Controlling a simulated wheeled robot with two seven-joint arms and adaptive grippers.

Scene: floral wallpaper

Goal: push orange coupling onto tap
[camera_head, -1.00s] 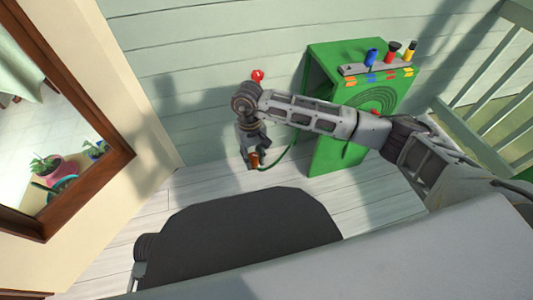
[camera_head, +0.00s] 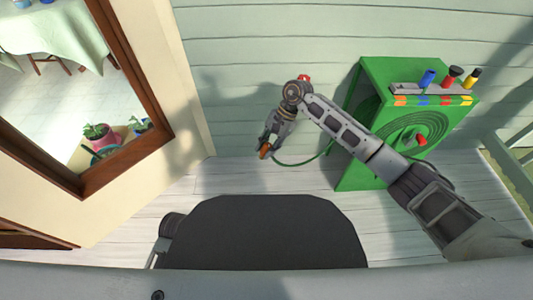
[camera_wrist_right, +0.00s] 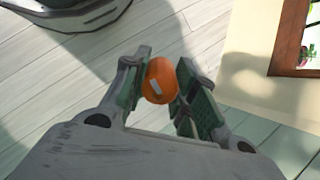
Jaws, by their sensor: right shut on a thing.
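The orange coupling (camera_wrist_right: 160,82) is between the two fingers of my right gripper (camera_wrist_right: 162,92) in the right wrist view, and the fingers are shut on it. In the head view the right gripper (camera_head: 270,143) hangs low in front of the wall, with the orange coupling (camera_head: 264,151) at its tip. A green hose runs from the coupling to the green hose stand. The red tap (camera_head: 304,78) is on the wall above the gripper, partly hidden behind my right wrist. The coupling is apart from the tap. My left gripper is in no view.
A green hose stand (camera_head: 367,78) with a coiled hose stands at the right against the wall. On its top shelf are blue, red and yellow nozzles (camera_head: 451,77). A brown-framed window (camera_head: 137,160) is at the left. The plank floor (camera_head: 240,178) by the wall is clear.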

